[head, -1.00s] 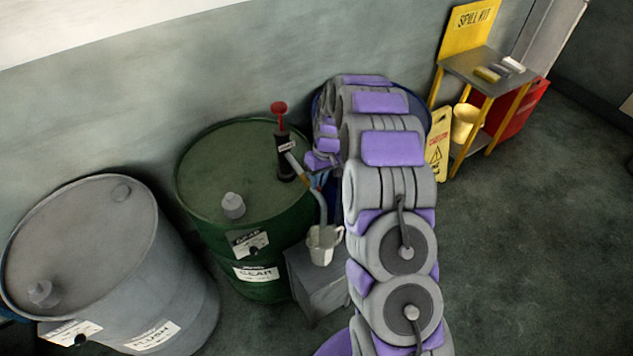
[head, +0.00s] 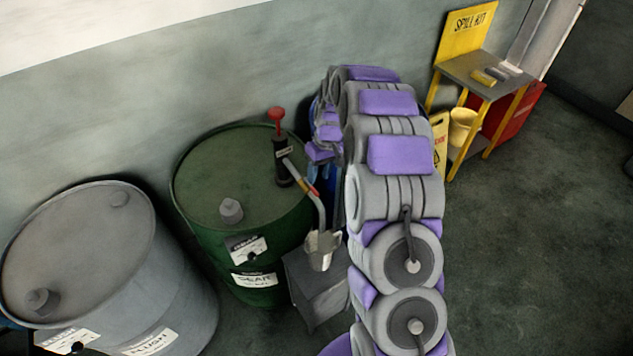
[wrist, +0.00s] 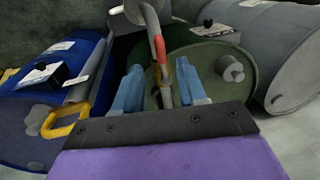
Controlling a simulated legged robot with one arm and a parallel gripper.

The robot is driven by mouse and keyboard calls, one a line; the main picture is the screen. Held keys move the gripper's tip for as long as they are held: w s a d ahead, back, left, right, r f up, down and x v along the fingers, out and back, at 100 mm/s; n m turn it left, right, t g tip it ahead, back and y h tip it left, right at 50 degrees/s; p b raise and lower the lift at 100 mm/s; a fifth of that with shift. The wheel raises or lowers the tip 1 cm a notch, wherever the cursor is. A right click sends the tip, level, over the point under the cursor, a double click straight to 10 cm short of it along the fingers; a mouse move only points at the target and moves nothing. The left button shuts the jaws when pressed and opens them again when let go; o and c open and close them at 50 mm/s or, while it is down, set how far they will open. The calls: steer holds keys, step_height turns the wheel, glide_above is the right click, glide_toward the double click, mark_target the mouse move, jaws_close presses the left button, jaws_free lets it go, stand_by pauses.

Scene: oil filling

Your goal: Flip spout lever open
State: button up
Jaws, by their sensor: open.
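The spout (head: 319,207) is a grey pipe running down from the black pump with the red knob (head: 276,113) on the green drum. A small red lever (head: 312,190) lies close along the pipe beside a yellow band. In the wrist view the red lever (wrist: 160,50) shows on the spout, beyond my fingertips. My gripper (wrist: 160,82) is open, its two blue fingers either side of the spout pipe, with nothing gripped. I cannot tell whether they touch it. In the head view my arm mostly hides the gripper.
A metal jug (head: 322,250) sits under the spout's end on a grey block (head: 318,285). The green drum (head: 215,180) stands beside a grey drum (head: 80,250). A blue drum (wrist: 30,130) with a yellow handle (wrist: 67,125) is at the wrist view's left. Open floor lies at right.

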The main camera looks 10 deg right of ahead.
step_height(320, 180, up, 12)
steer(key=d, duration=0.2)
steer(key=shift+w+d, duration=0.2)
steer(key=shift+w, duration=0.25)
steer(key=s+a+r+m+b, duration=0.1)
steer(key=s+a+b, duration=0.2)
steer(key=s, duration=0.7)
steer(key=s+a+r+b, duration=0.2)
steer(key=s+a, duration=0.1)
steer(key=s, duration=0.8)
steer(key=s+f+m+h+b, duration=0.1)
steer(key=s+f+b, duration=0.1)
steer(key=s, duration=0.9)
steer(key=s+f+m+g+h+b, duration=0.1)
steer(key=s+f, duration=0.4)
steer(key=s, duration=0.7)
steer(key=shift+d+f+m+b, duration=0.25)
steer(key=shift+d+m+b, duration=0.15)
steer(key=shift+b, duration=0.4)
